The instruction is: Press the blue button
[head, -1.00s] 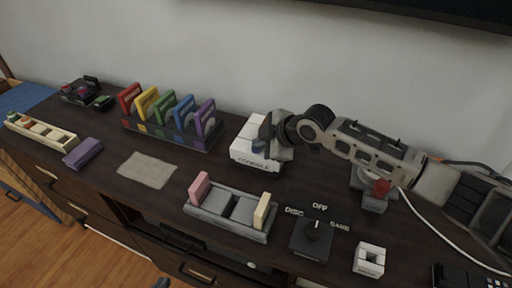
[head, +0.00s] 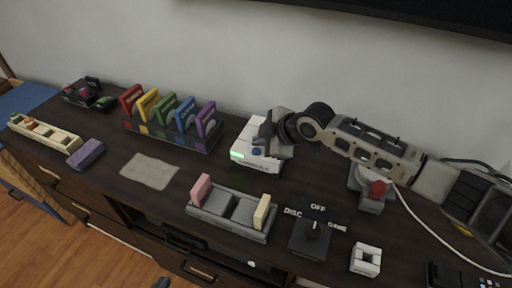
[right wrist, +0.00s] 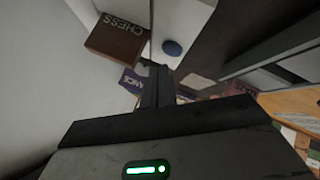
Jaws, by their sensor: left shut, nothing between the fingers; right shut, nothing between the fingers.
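The white console box (head: 262,166) stands at the back middle of the dark desk. A green light (head: 237,155) glows on its front left. The blue button (head: 256,152) is on top of the console; it also shows on a white face in the right wrist view (right wrist: 172,48). My right gripper (head: 268,138) is shut and empty, beside and just above the button; a small gap seems to show between them. In the right wrist view its dark fingers (right wrist: 158,85) are together below the button. My left gripper (head: 161,283) shows only as a dark tip at the bottom edge.
A rack of coloured cases (head: 170,134) stands left of the console. A grey holder (head: 230,222), a dial (head: 312,235), a red-topped device (head: 374,195) and a white switch (head: 366,260) lie nearer or to the right. A brown chess box (right wrist: 117,40) shows in the right wrist view.

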